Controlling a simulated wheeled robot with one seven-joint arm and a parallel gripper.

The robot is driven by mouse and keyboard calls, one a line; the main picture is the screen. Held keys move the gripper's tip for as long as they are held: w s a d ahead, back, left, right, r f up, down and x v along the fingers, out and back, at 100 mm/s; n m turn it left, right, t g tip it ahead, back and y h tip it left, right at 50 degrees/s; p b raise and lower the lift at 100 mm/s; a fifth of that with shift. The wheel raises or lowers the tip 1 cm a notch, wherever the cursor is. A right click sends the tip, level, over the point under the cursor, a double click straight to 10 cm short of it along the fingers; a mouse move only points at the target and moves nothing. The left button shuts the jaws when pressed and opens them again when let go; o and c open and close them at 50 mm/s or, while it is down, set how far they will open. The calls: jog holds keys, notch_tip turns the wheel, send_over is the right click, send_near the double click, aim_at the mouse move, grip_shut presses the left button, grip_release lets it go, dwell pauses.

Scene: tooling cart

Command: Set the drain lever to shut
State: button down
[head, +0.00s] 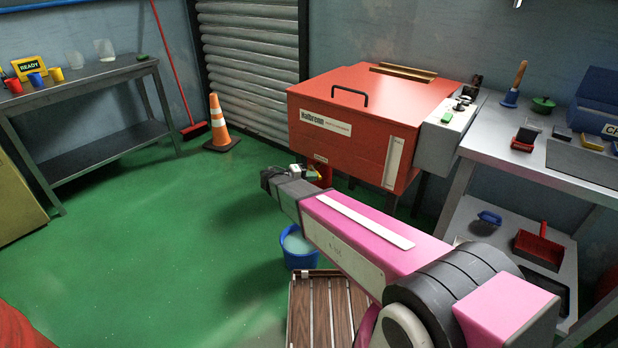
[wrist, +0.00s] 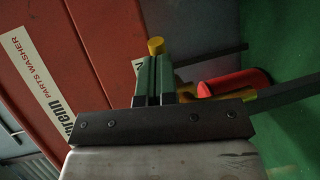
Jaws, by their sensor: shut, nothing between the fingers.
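The red parts washer (head: 345,125) stands on legs at the back. A short red cylinder, the drain fitting (head: 324,172), shows below its front edge, mostly behind my arm. In the wrist view, this red cylinder (wrist: 238,83) lies right of my fingers with yellow parts (wrist: 204,90) beside it. A yellow round knob (wrist: 156,46) shows just beyond my fingertips; I cannot tell whether they touch. The drain lever's setting is not readable. My gripper (wrist: 154,72) is shut and empty, close to the fitting; it also shows in the head view (head: 272,176).
A blue bucket (head: 299,250) stands on the green floor below my arm. A slatted wooden platform (head: 318,310) lies in front of it. An orange cone (head: 218,125) stands back left. A steel bench (head: 480,133) stands at the right. The left floor is clear.

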jog(key=d+n+t+y, duration=0.1)
jog(key=t, duration=0.1)
jog(key=d+n+t+y, duration=0.1)
jog(key=n, duration=0.1)
jog(key=shift+w+d+t, duration=0.15)
jog(key=shift+d+t, duration=0.2)
jog(key=shift+t, duration=0.05)
jog(key=shift+x, duration=0.9)
jog(key=shift+d+r, duration=0.15)
jog(key=shift+d, duration=0.1)
